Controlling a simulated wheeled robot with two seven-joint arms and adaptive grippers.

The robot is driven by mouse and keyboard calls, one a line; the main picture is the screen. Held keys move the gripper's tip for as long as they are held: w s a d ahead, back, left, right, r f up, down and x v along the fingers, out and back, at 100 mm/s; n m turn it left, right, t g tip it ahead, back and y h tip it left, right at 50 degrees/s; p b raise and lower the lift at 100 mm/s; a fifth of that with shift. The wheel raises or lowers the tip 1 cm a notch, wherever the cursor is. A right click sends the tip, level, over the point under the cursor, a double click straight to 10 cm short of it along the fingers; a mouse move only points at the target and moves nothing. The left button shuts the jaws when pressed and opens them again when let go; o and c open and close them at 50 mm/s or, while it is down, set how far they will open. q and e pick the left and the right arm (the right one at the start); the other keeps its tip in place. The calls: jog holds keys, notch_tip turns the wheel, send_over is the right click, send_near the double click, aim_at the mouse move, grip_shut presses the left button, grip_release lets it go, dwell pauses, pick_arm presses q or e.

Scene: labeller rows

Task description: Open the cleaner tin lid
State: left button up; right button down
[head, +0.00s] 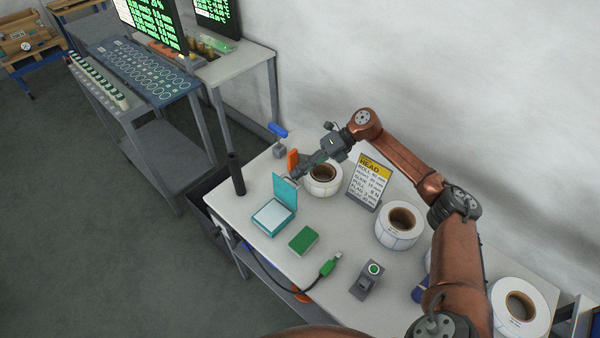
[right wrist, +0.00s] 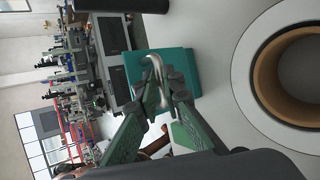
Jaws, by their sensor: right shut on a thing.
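The cleaner tin (head: 270,217) is a teal box with a pale inside, near the table's left end. Its teal lid (head: 284,191) stands raised, roughly upright, along the tin's back side. My right gripper (head: 296,176) is at the upper part of the lid, behind it. In the right wrist view, the right gripper (right wrist: 160,88) is shut on a silvery curved handle (right wrist: 154,64) in front of the teal lid (right wrist: 181,65). The fingers partly hide the lid there. My left gripper is not in view.
A label roll (head: 323,181) stands close beside the right gripper. A sign (head: 369,183), a larger roll (head: 399,226), a green box (head: 303,239) and a green-ended cable (head: 328,268) are to the right. A dark upright cylinder (head: 236,174) stands left of the tin.

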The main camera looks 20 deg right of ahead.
jog(key=f, duration=0.3)
jog(key=shift+s+a, duration=0.25)
jog(key=shift+s, duration=0.15)
jog(key=c, duration=2.5)
grip_release()
jog(key=shift+g, duration=0.3)
jog(key=o, duration=0.3)
jog(key=shift+w+a, duration=0.15)
jog(key=shift+w, duration=0.25)
jog(key=shift+o, duration=0.9)
jog(key=shift+r, duration=0.1)
jog(key=v, duration=1.2)
jog(key=shift+s+r, duration=0.2)
jog(key=shift+r, duration=0.1)
